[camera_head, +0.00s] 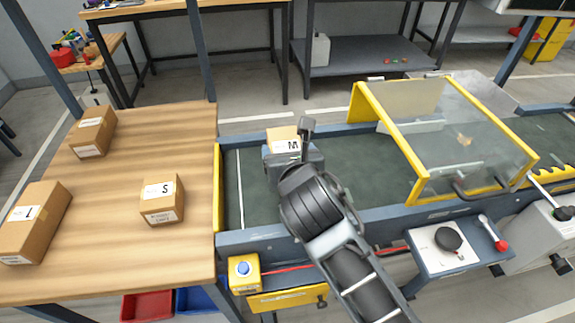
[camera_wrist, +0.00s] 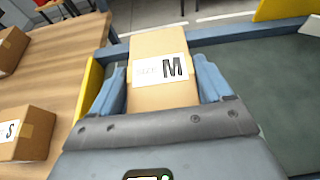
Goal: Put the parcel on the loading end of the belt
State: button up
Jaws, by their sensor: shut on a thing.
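The parcel marked M (camera_head: 284,138) is a brown box with a white label, over the left, loading end of the dark green belt (camera_head: 258,206). My gripper (camera_wrist: 166,88) is shut on the parcel, with one blue-grey finger on each side of it in the wrist view. In the head view my gripper (camera_head: 291,152) hides much of the parcel. I cannot tell whether the parcel's underside touches the belt. The belt's yellow end plate (camera_head: 218,188) is just left of the parcel.
A wooden table (camera_head: 120,195) adjoins the belt at left, holding a box marked S (camera_head: 162,202), a box marked L (camera_head: 34,222) and another box (camera_head: 93,132). A yellow-framed clear guard (camera_head: 440,125) covers the belt further right.

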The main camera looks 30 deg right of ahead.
jog(key=shift+f, duration=1.95)
jog(key=o, duration=1.2)
jog(key=shift+f, duration=0.15)
jog(key=shift+b, duration=0.3)
jog(key=v, duration=1.2)
